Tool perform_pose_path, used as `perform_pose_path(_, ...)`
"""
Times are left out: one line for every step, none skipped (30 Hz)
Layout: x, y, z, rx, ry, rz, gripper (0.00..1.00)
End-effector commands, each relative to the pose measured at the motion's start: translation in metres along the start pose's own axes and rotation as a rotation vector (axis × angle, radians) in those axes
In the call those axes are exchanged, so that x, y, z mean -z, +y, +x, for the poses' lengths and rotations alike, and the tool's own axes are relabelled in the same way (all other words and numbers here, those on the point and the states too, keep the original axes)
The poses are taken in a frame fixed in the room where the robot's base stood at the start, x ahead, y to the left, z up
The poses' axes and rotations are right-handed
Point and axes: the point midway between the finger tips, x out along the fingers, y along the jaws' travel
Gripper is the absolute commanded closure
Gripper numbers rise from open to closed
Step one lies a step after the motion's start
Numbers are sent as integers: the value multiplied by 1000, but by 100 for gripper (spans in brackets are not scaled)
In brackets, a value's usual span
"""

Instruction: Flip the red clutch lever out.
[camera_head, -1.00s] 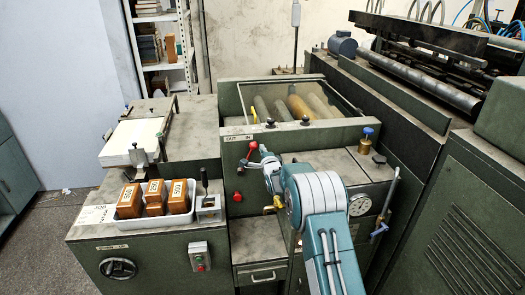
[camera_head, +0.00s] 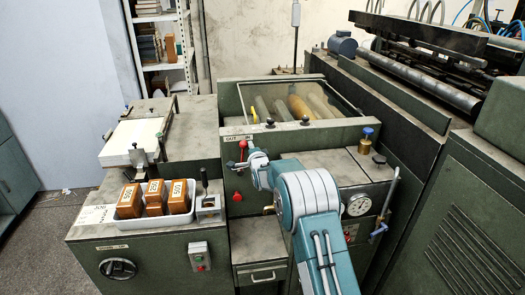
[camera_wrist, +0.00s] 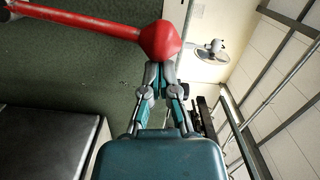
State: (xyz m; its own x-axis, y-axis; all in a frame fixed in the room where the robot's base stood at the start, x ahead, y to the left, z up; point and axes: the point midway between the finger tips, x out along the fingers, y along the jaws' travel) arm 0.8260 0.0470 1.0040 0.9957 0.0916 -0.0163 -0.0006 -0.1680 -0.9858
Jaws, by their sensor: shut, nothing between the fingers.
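A white tray (camera_head: 180,219) with several wooden blocks stands at left. A round gauge (camera_head: 359,205) and a brass fitting with a blue top (camera_head: 366,140) are at right. A glazed cover (camera_head: 290,101) lies behind the label.

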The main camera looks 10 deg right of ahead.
Motion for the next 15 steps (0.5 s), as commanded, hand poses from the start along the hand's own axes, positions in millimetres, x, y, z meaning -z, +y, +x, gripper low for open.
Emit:
perform_pose_path(-8,-4,1,-3,-3,-42,100)
perform_pose_path(-12,-5,1,-5,-3,-68,100)
perform_pose_path(-17,-7,2,-8,-3,-104,100)
perform_pose_path(-21,-8,2,-11,-3,-129,100)
perform_pose_path(-24,-9,2,-14,-3,-154,100)
perform_pose_path(-29,-10,3,-18,-3,-187,100)
perform_pose_path(-32,-11,3,-20,-3,-211,100)
perform_pose_path(-36,-12,3,-22,-3,-235,100)
perform_pose_path(-40,-13,4,-23,-2,-246,100)
perform_pose_path(-43,-13,4,-23,-2,-243,100)
perform_pose_path(-46,-14,4,-22,-2,-243,100)
perform_pose_path(-50,-14,5,-22,-2,-241,100)
perform_pose_path(-53,-15,5,-22,-2,-242,100)
perform_pose_path(-56,-15,5,-22,-2,-242,100)
perform_pose_path(-59,-15,6,-22,-2,-241,100)
